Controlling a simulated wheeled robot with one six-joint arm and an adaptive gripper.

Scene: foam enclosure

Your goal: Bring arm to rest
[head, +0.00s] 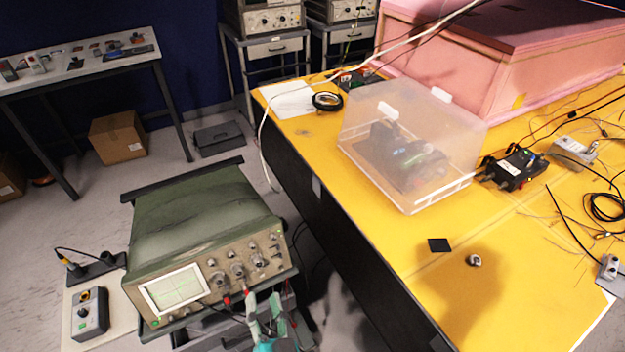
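My gripper (264,304) shows at the bottom of the head view, in front of the lower right of the green oscilloscope (190,225). Its two grey-teal fingers point up and away, with a gap between them. It looks open, and I see nothing held between the fingers. The rest of my arm is out of view below. Whether the fingers touch the oscilloscope front or its red plugs (227,299) I cannot tell.
A yellow table (400,255) on the right carries a clear plastic box (410,145), a black device (512,166) and cables. The oscilloscope stands on a cart. A control box (90,315) lies at lower left.

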